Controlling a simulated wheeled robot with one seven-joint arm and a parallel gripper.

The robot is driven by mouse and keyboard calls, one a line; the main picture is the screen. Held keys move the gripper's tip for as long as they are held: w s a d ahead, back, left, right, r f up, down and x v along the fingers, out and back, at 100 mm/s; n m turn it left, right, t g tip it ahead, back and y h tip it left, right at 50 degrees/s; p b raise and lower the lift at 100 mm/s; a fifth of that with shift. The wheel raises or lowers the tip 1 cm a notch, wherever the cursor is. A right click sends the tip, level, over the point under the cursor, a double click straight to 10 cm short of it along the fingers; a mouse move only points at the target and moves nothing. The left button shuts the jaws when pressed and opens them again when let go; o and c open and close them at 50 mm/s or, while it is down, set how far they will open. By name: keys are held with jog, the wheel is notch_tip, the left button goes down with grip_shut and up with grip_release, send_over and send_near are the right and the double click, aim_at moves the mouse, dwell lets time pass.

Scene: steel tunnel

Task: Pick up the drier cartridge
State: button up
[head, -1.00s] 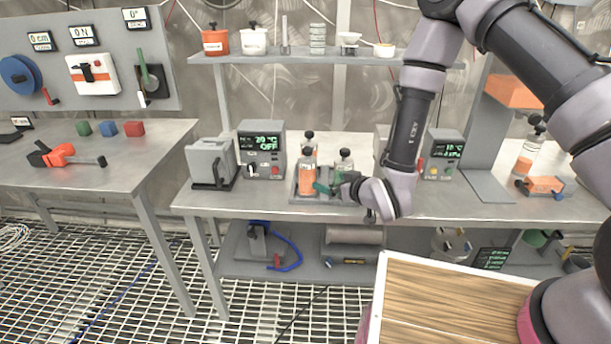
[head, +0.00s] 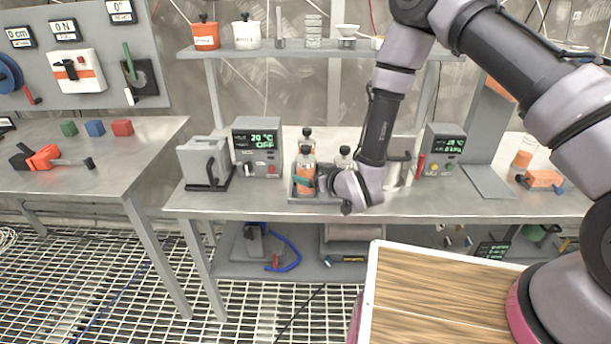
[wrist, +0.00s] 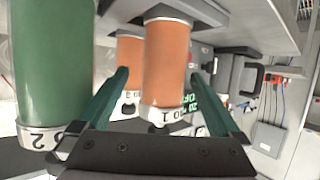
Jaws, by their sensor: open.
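Several capped clear cylinders stand in a grey tray (head: 303,200) on the steel bench. The front left one has orange filling (head: 306,184). In the wrist view the orange cylinder marked 1 (wrist: 166,62), which I take as the drier cartridge, appears upside down between my fingers. My gripper (head: 322,182) reaches in from the right, low beside the orange cylinder. In the wrist view my gripper (wrist: 163,80) is open, with one green finger on each side of the cylinder; contact cannot be told. A second orange cylinder (wrist: 130,55) is partly hidden behind it.
A green cylinder marked 2 (wrist: 52,65) stands close beside one finger. A grey display box reading OFF (head: 257,147) and a grey handled unit (head: 204,163) stand left of the tray. Another display box (head: 441,150) stands right. A shelf (head: 290,54) with pots runs above.

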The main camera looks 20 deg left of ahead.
aim_at(301, 171)
jog(key=shift+a+x, duration=0.25)
jog(key=shift+x, duration=2.45)
jog(key=shift+s+r, duration=0.15)
jog(key=shift+r, duration=0.05)
grip_shut()
